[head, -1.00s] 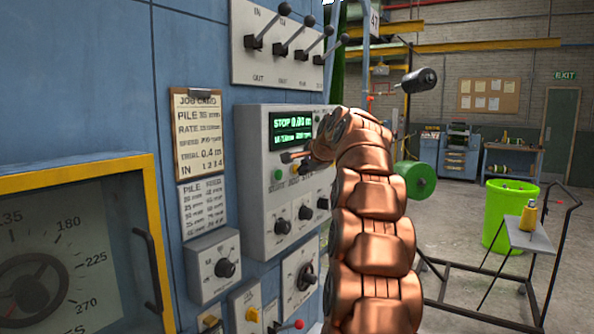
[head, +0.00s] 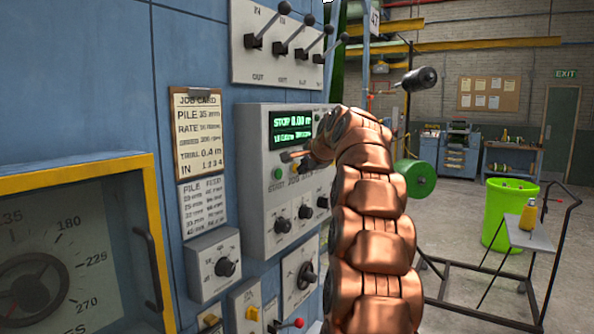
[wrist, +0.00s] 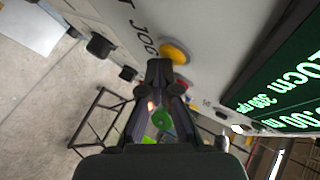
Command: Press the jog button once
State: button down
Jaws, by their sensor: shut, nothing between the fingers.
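The jog button is a round yellow button (wrist: 175,52) beside the printed word JOG in the wrist view. In the head view it is a small yellow spot (head: 294,169) on the grey control panel (head: 254,212), right of the green start button (head: 278,173). My gripper (wrist: 160,66) is shut and empty, its tips close to the yellow button's edge. I cannot tell whether they touch it. In the head view my gripper (head: 288,156) is partly hidden by my copper arm, just above the buttons. The display (head: 291,129) reads STOP 0.00 m.
A row of levers (head: 290,42) stands above the panel. Dark knobs (head: 282,226) sit below the buttons. A reddish button (wrist: 187,84) is partly hidden behind my fingers. A gauge with a yellow frame (head: 80,173) is at the left.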

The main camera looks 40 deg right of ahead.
jog(key=shift+s+d, duration=0.15)
jog(key=shift+s, duration=0.5)
jog(key=s, duration=0.1)
jog(key=s+d, duration=0.1)
jog(key=s, duration=0.1)
jog(key=s+b, duration=0.1)
jog(key=s, duration=0.1)
jog(key=shift+d, duration=0.3)
jog(key=shift+w+a, duration=0.1)
dwell(0.7)
